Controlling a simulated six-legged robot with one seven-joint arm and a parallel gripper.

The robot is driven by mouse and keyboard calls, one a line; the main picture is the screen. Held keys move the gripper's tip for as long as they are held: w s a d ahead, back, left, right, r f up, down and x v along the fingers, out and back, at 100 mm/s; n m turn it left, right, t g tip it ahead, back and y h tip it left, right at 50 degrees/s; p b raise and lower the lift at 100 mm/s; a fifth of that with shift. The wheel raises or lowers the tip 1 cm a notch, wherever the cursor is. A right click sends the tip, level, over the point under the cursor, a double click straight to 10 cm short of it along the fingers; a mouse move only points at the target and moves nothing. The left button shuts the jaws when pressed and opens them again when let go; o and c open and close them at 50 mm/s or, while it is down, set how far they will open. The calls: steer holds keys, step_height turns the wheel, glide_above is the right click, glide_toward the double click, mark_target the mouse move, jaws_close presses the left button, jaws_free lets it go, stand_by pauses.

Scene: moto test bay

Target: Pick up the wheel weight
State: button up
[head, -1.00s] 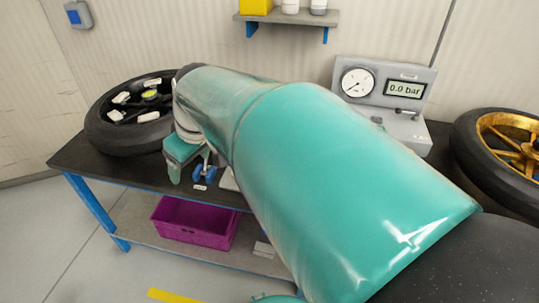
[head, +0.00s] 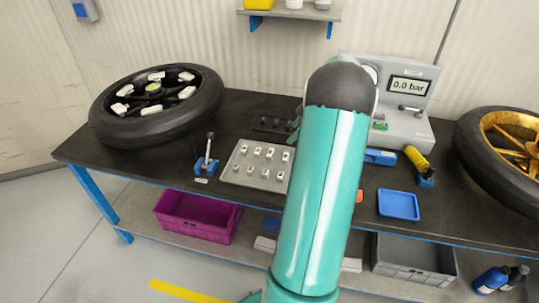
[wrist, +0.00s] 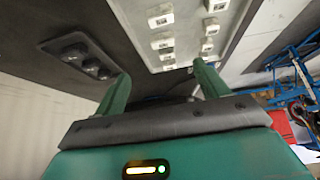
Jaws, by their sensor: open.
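Several small pale wheel weights (head: 270,154) sit in two rows on a grey tray (head: 255,161) on the workbench; I cannot tell which single one the task means. In the wrist view, the weights (wrist: 162,43) and their tray (wrist: 186,30) lie at the top, beyond my fingertips. My gripper (wrist: 162,84) is open, with nothing between its two green fingers. In the head view my arm hides most of the gripper and the right end of the tray.
A black block with knobs (head: 272,125) lies behind the tray. A blue stand with a lever (head: 207,167) is left of it, and a black wheel (head: 150,135) lies farther left. The gauge box (head: 405,125), blue dish (head: 398,205) and gold-rimmed wheel (head: 470,150) are right.

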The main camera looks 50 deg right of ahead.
glide_toward(270, 152)
steer(key=f, duration=0.1)
steer(key=w+f, duration=0.1)
steer(key=f, duration=0.1)
steer(key=shift+w, duration=0.1)
steer(key=x, duration=0.5)
steer(key=shift+w+a, duration=0.2)
steer(key=shift+a, duration=0.1)
steer(key=c, duration=1.1)
steer(key=shift+r, duration=0.1)
